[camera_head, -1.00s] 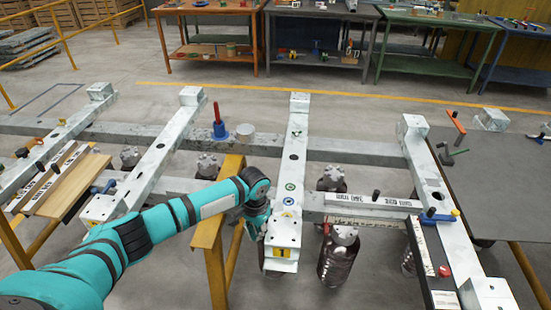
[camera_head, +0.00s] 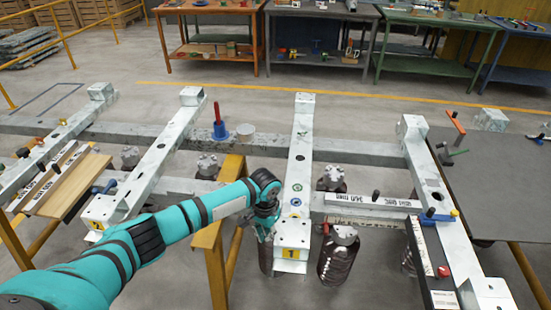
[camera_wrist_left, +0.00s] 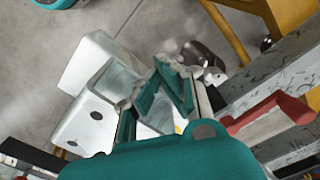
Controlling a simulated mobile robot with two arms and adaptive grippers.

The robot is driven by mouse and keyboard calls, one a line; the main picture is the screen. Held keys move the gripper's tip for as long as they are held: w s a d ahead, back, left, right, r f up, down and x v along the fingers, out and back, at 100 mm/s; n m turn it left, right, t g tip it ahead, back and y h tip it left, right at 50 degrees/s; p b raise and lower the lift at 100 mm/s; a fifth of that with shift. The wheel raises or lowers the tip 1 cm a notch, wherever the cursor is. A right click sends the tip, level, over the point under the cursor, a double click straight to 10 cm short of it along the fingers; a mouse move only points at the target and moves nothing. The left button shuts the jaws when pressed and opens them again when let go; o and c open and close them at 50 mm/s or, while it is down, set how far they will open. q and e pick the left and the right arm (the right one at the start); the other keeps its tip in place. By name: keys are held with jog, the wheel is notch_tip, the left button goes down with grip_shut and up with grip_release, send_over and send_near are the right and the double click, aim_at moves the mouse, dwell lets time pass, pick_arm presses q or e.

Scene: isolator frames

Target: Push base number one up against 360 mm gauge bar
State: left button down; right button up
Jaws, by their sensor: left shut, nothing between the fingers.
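Base number one (camera_head: 300,170) is the pale grey beam in the middle of the head view, with a yellow "1" tag on its near end. The 360 mm gauge bar (camera_head: 372,200) is a white labelled bar lying crosswise to its right. The bar's left end is close to the base's right side; I cannot tell whether they touch. My left gripper (camera_head: 265,236) is shut and empty at the left side of the base's near end. In the left wrist view, the shut fingers (camera_wrist_left: 175,92) are beside a white block-like end piece (camera_wrist_left: 92,118). My right gripper is not in view.
A yellow trestle (camera_head: 212,240) stands left of the base under my left arm. Another beam (camera_head: 155,155) lies further left, and one (camera_head: 432,180) lies right of the gauge bar. Dark ribbed cylinders (camera_head: 338,258) stand below. A grey table (camera_head: 500,175) is at the right.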

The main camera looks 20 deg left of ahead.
aim_at(292, 232)
pick_arm(q)
jog(key=shift+w+d, duration=0.2)
jog(key=shift+d, duration=1.05)
jog(key=shift+w+d, duration=0.15)
jog(key=shift+d, duration=0.45)
jog(key=shift+w+d, duration=0.15)
jog(key=shift+d, duration=0.4)
jog(key=shift+w+d, duration=0.15)
jog(key=shift+d, duration=0.55)
jog(key=shift+w+d, duration=0.2)
jog(key=shift+d, duration=0.55)
jog(key=shift+r, duration=0.1)
jog(key=shift+a, duration=0.15)
